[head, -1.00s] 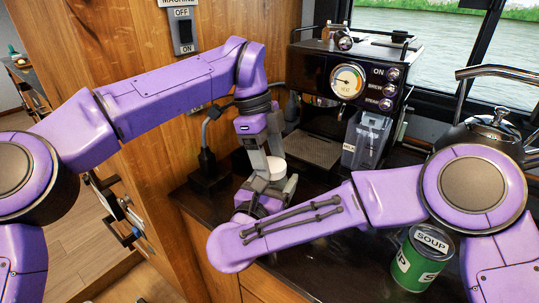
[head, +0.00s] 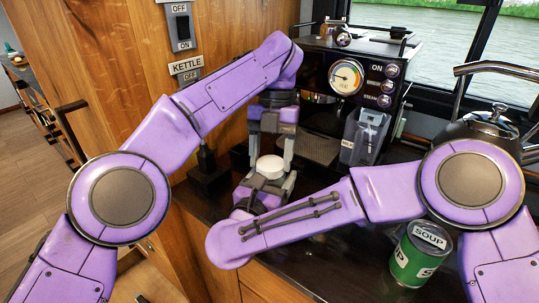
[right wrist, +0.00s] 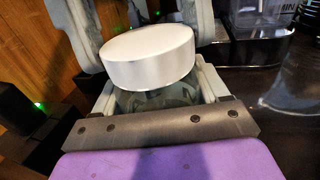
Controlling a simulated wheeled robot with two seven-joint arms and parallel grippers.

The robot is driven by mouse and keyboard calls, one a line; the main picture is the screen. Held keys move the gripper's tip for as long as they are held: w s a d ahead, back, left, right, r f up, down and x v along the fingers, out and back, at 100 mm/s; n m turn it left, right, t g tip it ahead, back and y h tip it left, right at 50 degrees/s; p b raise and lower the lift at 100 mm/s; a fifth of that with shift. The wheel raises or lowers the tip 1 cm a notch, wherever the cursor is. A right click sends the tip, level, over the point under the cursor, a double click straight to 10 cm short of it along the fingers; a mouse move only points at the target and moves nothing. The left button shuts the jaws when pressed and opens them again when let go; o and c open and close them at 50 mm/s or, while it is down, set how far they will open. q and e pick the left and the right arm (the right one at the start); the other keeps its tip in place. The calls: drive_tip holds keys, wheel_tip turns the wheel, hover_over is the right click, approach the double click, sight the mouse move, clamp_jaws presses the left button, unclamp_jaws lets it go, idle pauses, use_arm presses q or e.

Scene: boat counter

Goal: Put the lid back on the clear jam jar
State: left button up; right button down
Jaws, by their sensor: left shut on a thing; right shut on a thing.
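The round white lid (head: 269,167) is at the top of the clear jar, between the fingers of my left gripper (head: 270,158). The left gripper comes down from above and is shut on the lid. In the right wrist view the lid (right wrist: 148,57) covers the mouth of the clear jar (right wrist: 158,98); I cannot tell whether it is fully seated. My right gripper (right wrist: 155,95) is shut around the jar's body from the side, below the lid. In the head view most of the jar is hidden by the grippers.
A black espresso machine (head: 348,52) stands behind the grippers, with a clear grey container (head: 364,138) at its front. A green soup can (head: 418,262) and a dark kettle (head: 490,128) are to the right. A wooden wall with switches (head: 180,28) is close on the left.

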use_arm(q)
drive_tip(key=m+y, duration=0.1)
drive_tip(key=m, duration=0.3)
drive_tip(key=shift+d+t, duration=0.1)
drive_tip(key=shift+t, duration=0.2)
use_arm(e)
drive_tip(key=shift+f, duration=0.1)
use_arm(q)
drive_tip(key=m, duration=0.4)
drive_tip(key=shift+s+t+y, duration=0.1)
drive_tip(key=shift+t+y, duration=0.2)
drive_tip(key=shift+y, duration=0.1)
drive_tip(key=m+t, duration=0.1)
drive_tip(key=m, duration=0.3)
drive_tip(key=shift+s, duration=0.1)
drive_tip(key=m+t, duration=0.1)
drive_tip(key=m, duration=0.2)
drive_tip(key=shift+s+d+y, duration=0.1)
drive_tip(key=shift+y, duration=0.2)
drive_tip(key=m+t, duration=0.1)
drive_tip(key=m, duration=0.4)
drive_tip(key=shift+s+m, duration=0.1)
drive_tip(key=shift+m, duration=0.2)
drive_tip(key=o, duration=1)
